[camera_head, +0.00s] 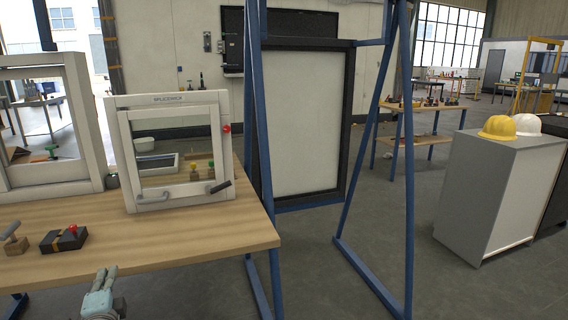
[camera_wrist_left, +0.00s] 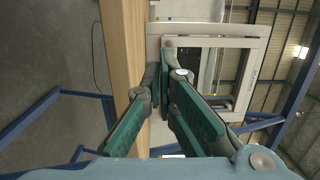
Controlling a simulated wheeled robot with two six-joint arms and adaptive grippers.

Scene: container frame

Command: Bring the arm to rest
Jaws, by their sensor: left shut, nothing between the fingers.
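My left gripper (camera_head: 104,278) shows at the bottom left of the head view, in front of the table's front edge. Its green-padded fingers also show in the left wrist view (camera_wrist_left: 163,75), closed together with nothing between them. The wooden table (camera_head: 190,236) lies beyond the gripper. In the left wrist view the table edge (camera_wrist_left: 122,40) and a white frame (camera_wrist_left: 215,42) lie past the fingertips. My right gripper is in neither view.
A white framed box (camera_head: 128,150) with a black handle (camera_head: 220,187) stands on the table. A black block with a red knob (camera_head: 64,239) lies left. A blue stand (camera_head: 262,150) rises beside the table. A grey cabinet (camera_head: 480,195) stands right. Open floor (camera_head: 330,285) lies between.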

